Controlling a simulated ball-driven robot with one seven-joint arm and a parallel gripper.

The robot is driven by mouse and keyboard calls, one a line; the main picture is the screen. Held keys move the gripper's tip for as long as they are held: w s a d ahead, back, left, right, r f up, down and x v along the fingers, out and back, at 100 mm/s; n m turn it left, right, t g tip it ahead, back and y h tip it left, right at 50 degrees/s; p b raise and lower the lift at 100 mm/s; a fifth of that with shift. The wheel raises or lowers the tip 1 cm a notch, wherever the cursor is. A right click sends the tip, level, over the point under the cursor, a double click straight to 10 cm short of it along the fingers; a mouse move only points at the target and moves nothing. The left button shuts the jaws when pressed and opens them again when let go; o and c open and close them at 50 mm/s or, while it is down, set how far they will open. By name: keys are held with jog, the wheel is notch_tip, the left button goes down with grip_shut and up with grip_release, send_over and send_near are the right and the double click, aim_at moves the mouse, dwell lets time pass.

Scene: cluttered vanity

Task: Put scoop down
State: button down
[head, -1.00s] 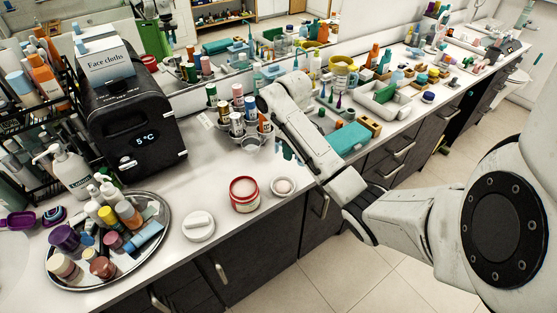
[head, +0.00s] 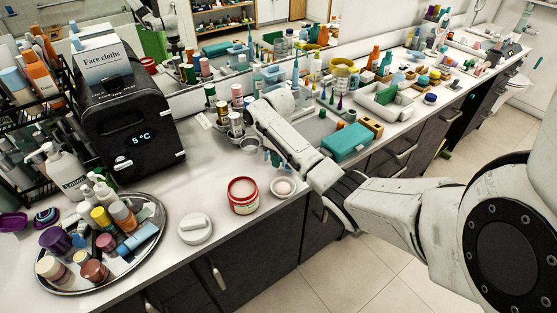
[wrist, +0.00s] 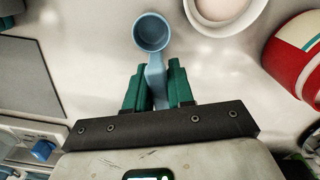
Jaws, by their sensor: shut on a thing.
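The scoop (wrist: 152,36) is light blue, with a round bowl and a straight handle. In the wrist view its handle lies between the two green fingers of my gripper (wrist: 155,88), which is shut on it. The bowl sticks out beyond the fingertips, its open side facing the camera. In the head view my gripper (head: 274,158) is low over the counter (head: 180,178), just behind the small white dish (head: 283,187); the arm partly hides it. I cannot tell whether the scoop touches the counter.
An open red jar (head: 243,195) stands left of the dish, and a white lid (head: 196,228) lies further left. A cup holder (head: 245,140) with bottles stands behind. A teal box (head: 346,141) is to the right. Bare counter lies left of the jar.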

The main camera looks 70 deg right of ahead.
jog(key=shift+f, duration=0.5)
jog(key=shift+f, duration=0.2)
jog(key=c, duration=1)
grip_release()
notch_tip(320, 180, up, 12)
jog(key=shift+r+p, duration=0.25)
jog(key=shift+p, duration=0.3)
